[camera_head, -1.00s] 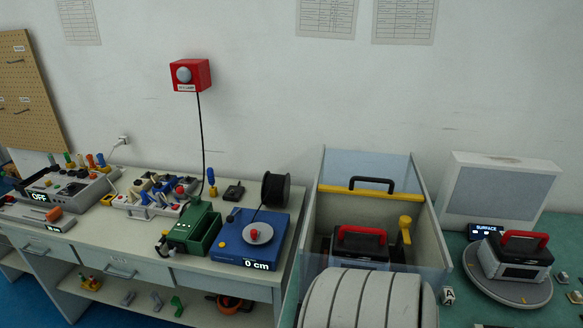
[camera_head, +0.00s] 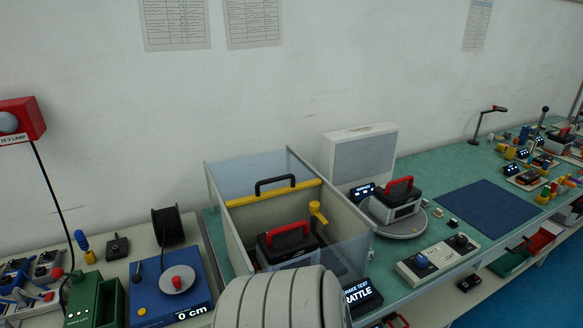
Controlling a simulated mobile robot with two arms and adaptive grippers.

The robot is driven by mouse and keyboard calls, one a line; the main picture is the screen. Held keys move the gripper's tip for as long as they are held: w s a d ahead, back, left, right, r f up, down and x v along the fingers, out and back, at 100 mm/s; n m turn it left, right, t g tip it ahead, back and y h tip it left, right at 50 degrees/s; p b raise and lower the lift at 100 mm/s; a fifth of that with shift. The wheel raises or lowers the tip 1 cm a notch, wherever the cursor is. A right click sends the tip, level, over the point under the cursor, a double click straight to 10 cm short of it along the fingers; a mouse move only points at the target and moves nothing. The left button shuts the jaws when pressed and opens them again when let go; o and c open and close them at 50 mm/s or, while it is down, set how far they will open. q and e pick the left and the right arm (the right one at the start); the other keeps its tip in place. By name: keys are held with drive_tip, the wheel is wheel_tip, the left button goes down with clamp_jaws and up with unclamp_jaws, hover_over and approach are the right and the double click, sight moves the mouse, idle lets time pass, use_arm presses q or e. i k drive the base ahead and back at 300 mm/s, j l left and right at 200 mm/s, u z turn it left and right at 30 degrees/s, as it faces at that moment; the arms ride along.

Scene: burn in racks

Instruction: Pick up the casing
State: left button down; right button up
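Several dark boxes with red handles are in view, and I cannot tell for sure which is the casing. One box (camera_head: 291,245) stands inside a clear-walled enclosure (camera_head: 232,176) with a yellow bar and black handle; its lower front is partly hidden. Another box (camera_head: 396,199), black over grey, stands upright on a round grey turntable (camera_head: 412,229) to the right of the enclosure. A smaller-looking one (camera_head: 558,143) stands far right at the back of the bench. Neither of my grippers is in view.
A control box with knobs (camera_head: 438,258) and a RATTLE display (camera_head: 361,296) stand at the bench front. A white panel (camera_head: 360,158) stands behind the turntable. A dark blue mat (camera_head: 487,207) lies clear. Left is a blue reel unit (camera_head: 170,293).

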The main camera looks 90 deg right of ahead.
sight(293, 245)
drive_tip(key=i+z, duration=0.15)
drive_tip(key=z, duration=0.3)
drive_tip(key=i+z, duration=0.1)
drive_tip(key=z, duration=0.35)
drive_tip(key=i+j+z, duration=0.1)
drive_tip(key=z, duration=0.35)
drive_tip(key=i+j+z, duration=0.1)
drive_tip(key=z, duration=0.3)
